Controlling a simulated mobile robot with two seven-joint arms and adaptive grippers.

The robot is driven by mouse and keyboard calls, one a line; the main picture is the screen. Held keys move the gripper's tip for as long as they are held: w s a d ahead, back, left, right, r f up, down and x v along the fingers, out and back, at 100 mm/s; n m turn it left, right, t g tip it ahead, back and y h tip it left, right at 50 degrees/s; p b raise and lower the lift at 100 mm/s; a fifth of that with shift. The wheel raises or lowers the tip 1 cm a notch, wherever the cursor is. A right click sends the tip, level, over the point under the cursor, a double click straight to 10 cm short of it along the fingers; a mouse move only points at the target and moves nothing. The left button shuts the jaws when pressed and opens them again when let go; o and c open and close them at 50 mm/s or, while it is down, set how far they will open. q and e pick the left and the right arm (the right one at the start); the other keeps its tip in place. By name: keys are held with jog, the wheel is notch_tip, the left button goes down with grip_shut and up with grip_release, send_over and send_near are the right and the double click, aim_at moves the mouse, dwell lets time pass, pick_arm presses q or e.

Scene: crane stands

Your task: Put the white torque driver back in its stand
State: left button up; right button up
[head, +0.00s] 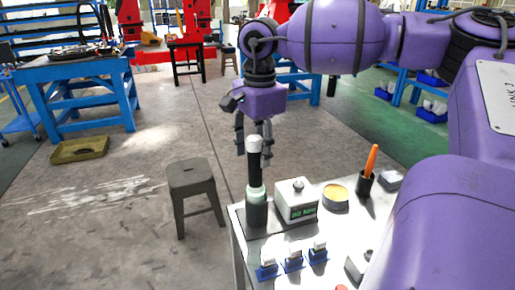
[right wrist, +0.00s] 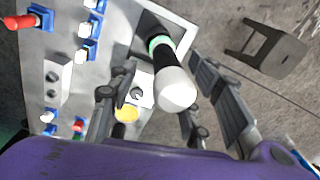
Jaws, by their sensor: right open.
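My right gripper (head: 253,134) is open above and around the driver's top. Its fingers (right wrist: 160,84) show on both sides of the driver, with no clear contact. My left gripper is not in view.
A white box with a green display (head: 296,201) stands right beside the holder. A yellow-topped round tin (head: 335,196) and a black cup with an orange-handled tool (head: 367,180) are farther right. Several blue holders (head: 292,261) sit in front. A stool (head: 194,184) stands left of the table.

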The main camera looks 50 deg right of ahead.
jog(key=shift+f, duration=0.1)
notch_tip(320, 180, up, 17)
jog(key=shift+s+p, duration=0.3)
jog(key=shift+p, duration=0.05)
dwell(1.1)
